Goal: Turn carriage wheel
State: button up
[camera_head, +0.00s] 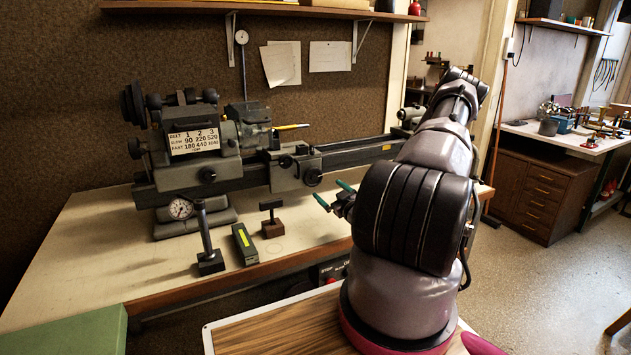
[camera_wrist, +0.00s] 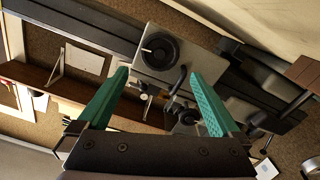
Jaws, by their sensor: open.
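The carriage wheel (camera_head: 314,177) is a small black handwheel on the front of the grey carriage (camera_head: 290,170) of the lathe. In the wrist view a round black wheel (camera_wrist: 160,52) with a pale mark sits on a grey block, just beyond the gap between my fingertips. My gripper (camera_head: 334,195) has green fingers that point left toward the carriage, a little below and right of the wheel. In the wrist view my gripper (camera_wrist: 159,73) is open with nothing between the fingers. I see no contact with the wheel.
The lathe bed (camera_head: 360,152) runs along the bench (camera_head: 95,245). A dial gauge stand (camera_head: 208,245), a yellow-marked block (camera_head: 244,243) and a small brown-based tool (camera_head: 271,222) stand in front of it. A green box (camera_head: 75,330) is at lower left. The bench's left side is clear.

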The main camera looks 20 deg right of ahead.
aim_at(314, 178)
jog(key=w, duration=1)
jog(key=shift+w+a, duration=0.2)
jog(key=c, duration=1)
